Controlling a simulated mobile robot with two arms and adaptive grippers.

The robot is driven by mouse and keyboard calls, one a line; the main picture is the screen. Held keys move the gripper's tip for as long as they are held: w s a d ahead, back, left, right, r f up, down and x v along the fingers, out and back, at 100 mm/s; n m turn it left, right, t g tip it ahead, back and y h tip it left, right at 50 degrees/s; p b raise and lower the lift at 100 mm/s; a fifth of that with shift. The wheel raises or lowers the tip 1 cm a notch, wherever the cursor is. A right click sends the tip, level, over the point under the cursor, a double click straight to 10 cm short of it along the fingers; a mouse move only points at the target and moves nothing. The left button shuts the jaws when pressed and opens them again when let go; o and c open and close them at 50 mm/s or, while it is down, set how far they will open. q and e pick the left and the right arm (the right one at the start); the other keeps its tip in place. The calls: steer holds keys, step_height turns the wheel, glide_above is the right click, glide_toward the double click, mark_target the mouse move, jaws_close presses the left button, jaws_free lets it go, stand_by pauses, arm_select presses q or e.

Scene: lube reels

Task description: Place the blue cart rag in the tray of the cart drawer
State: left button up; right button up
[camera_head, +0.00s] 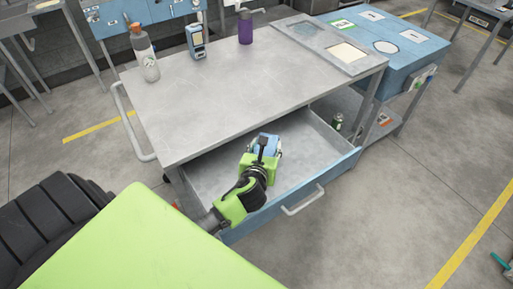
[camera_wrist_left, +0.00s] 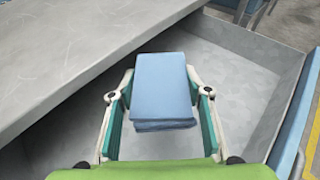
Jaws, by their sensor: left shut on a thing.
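The blue cart rag (camera_wrist_left: 162,88) is a folded light-blue cloth between the fingers of my left gripper (camera_wrist_left: 162,100). My left gripper is shut on it. In the head view my left gripper (camera_head: 267,143) is over the open cart drawer (camera_head: 310,150), with part of the rag (camera_head: 263,142) showing beyond it. The drawer has blue outer walls and a bare grey tray floor, which also shows in the wrist view (camera_wrist_left: 235,75). The rag appears to be above the tray floor; I cannot tell the exact gap. My right gripper is not in view.
The grey cart top (camera_head: 215,90) overhangs the back of the drawer. A green can (camera_head: 337,121) stands beyond the drawer's right end. The drawer floor around the gripper is clear.

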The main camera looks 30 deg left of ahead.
arm_select(q)
steer(key=w+a+f, duration=0.1)
steer(key=f, duration=0.1)
steer(key=w+a+f, duration=0.1)
steer(key=a+f, duration=0.1)
steer(key=w+a+f+b, duration=0.1)
steer(key=w+a+f, duration=0.1)
steer(key=shift+a+f, duration=0.2)
steer(key=shift+f, duration=0.05)
steer(key=shift+a+f+b, duration=0.1)
steer(key=shift+f+b, duration=0.3)
steer(key=shift+f, duration=1.25)
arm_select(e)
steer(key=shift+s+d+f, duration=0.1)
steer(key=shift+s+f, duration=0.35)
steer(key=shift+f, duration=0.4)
arm_select(q)
steer(key=shift+f, duration=0.25)
steer(key=o, duration=1.1)
steer(key=shift+r, duration=0.1)
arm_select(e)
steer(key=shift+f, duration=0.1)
arm_select(q)
steer(key=shift+r, duration=0.25)
steer(key=v, duration=1.2)
steer(key=shift+f+p, duration=0.15)
steer(key=shift+p, duration=0.25)
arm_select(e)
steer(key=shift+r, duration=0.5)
